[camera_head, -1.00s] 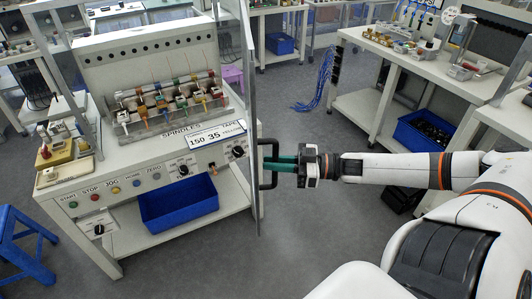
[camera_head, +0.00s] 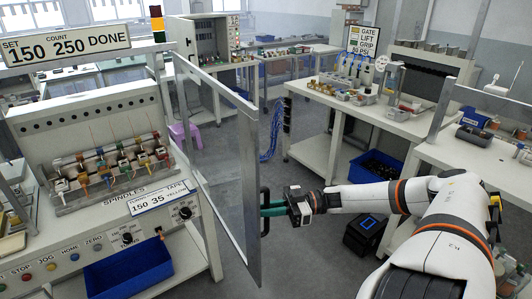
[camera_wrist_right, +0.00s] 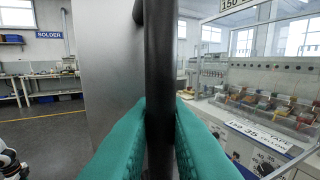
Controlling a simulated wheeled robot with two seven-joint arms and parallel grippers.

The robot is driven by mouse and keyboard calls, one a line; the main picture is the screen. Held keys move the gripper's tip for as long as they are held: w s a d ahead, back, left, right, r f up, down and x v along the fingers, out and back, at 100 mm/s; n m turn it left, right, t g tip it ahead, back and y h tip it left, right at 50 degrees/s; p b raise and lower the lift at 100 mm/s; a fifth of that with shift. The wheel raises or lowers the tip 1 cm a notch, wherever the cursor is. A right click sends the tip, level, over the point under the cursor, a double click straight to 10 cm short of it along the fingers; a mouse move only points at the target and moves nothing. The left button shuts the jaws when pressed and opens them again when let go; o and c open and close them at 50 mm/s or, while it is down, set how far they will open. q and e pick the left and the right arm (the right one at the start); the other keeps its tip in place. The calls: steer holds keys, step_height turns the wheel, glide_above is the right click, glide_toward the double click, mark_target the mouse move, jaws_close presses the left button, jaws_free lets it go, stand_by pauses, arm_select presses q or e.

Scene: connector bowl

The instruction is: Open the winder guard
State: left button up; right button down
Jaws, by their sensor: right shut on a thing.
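The winder guard (camera_head: 222,165) is a clear panel in a grey metal frame. It stands out from the right side of the winder (camera_head: 85,125), swung away from the spindles (camera_head: 110,165), which show uncovered. A black bar handle (camera_head: 265,212) is on the guard's outer edge. My right gripper (camera_head: 272,209) has its teal fingers shut on the handle. In the right wrist view the handle (camera_wrist_right: 160,90) runs upright between the two teal fingers, with the grey frame edge (camera_wrist_right: 105,80) beside it. My left gripper is not in view.
A blue bin (camera_head: 128,272) sits under the winder's control panel. A dark box (camera_head: 365,235) is on the floor near my right arm. Floor left of it is clear.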

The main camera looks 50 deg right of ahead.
steer(key=c, duration=1.5)
jaws_free()
steer(key=shift+d, duration=0.1)
steer(key=p+v, duration=0.1)
steer(key=v, duration=1.1)
steer(key=shift+f, duration=0.15)
